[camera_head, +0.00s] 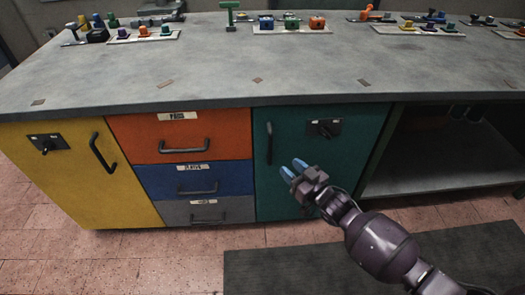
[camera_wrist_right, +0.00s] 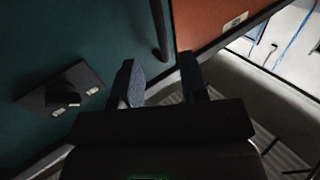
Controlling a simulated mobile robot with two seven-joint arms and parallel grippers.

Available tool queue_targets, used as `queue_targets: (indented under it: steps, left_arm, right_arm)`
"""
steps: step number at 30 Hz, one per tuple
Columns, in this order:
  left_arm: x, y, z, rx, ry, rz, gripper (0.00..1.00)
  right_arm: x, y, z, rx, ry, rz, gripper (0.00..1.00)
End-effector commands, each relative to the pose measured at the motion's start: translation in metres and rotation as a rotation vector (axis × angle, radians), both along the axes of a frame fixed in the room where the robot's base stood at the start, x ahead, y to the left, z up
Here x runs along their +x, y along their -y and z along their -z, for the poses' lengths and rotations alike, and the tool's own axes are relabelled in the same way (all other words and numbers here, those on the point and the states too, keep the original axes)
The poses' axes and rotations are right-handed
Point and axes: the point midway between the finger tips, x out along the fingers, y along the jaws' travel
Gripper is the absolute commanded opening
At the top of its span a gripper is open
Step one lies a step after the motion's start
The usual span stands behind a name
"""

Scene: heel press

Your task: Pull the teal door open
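The teal door (camera_head: 290,175) is on the front of the workbench, right of the drawers, and looks shut. Its dark vertical bar handle (camera_head: 269,143) is near the door's left edge. A black latch plate with a knob (camera_head: 324,129) is at its upper right. My right gripper (camera_head: 292,172) is in front of the door, a little below and right of the handle, with its blue fingers apart and nothing between them. In the right wrist view the handle (camera_wrist_right: 160,30) is beyond the open fingers (camera_wrist_right: 165,85), apart from them. My left gripper is in neither view.
A yellow door (camera_head: 70,180) and orange (camera_head: 180,135), blue (camera_head: 195,180) and grey (camera_head: 205,211) drawers are to the left. An open shelf bay (camera_head: 440,165) is to the right. The worktop (camera_head: 210,65) carries small coloured parts along its back. A dark mat (camera_head: 300,270) lies on the floor.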

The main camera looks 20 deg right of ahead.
Motion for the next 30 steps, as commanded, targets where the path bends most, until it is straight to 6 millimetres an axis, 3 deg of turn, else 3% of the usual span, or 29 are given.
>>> queue_targets:
  steps: [18, 30]
  left_arm:
    - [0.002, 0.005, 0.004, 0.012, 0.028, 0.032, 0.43]
    - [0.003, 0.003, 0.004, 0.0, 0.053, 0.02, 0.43]
  right_arm:
    - [0.079, -0.026, 0.004, -0.001, -0.006, 0.0, 0.4]
    - [0.096, -0.031, 0.0, -0.002, -0.003, 0.0, 0.4]
